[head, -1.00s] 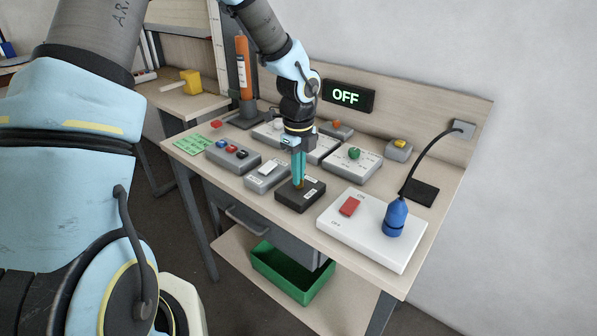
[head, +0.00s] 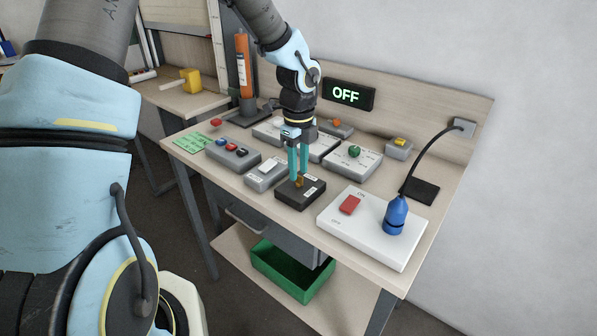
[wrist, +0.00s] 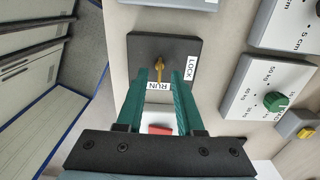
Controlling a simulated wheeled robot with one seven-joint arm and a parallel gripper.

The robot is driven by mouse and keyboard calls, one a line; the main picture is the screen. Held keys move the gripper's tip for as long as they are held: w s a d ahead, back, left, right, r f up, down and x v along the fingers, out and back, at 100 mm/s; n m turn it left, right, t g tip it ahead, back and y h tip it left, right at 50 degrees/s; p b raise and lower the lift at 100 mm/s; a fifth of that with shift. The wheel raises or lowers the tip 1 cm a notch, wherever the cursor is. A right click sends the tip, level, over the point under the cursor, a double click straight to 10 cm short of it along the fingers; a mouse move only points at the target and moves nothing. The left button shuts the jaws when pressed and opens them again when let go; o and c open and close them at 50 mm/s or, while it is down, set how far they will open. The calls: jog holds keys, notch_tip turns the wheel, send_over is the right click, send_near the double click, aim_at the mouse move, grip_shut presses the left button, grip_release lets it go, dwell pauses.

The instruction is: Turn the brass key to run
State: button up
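The brass key (wrist: 159,70) stands in a black key box (head: 308,194). In the wrist view its bar runs towards the RUN label (wrist: 158,86). The LOCK label (wrist: 191,68) is on the right side of the box. My gripper (head: 299,178) points down over the box. Its teal fingers (wrist: 159,74) stand apart on either side of the key, with a gap visible on both sides. The lit display (head: 347,94) on the back panel reads OFF.
A white board with a red rocker switch (head: 349,204) and a blue plug (head: 395,215) lies right of the key box. A grey box with a white rocker (head: 267,167) is close on the left. A green-knob panel (head: 354,151) stands behind.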

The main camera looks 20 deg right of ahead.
notch_tip(320, 180, up, 9)
jog(key=b, duration=0.1)
jog(key=shift+r, duration=0.15)
dwell(0.4)
jog(key=s+a+f+n, duration=0.1)
jog(key=s+a+n, duration=0.1)
jog(key=a+n, duration=1.2)
jog(key=s+a+f+n+t, duration=0.1)
jog(key=s+a+n, duration=0.1)
jog(key=a+n, duration=1.3)
jog(key=shift+a+t, duration=0.3)
jog(key=shift+a, duration=0.5)
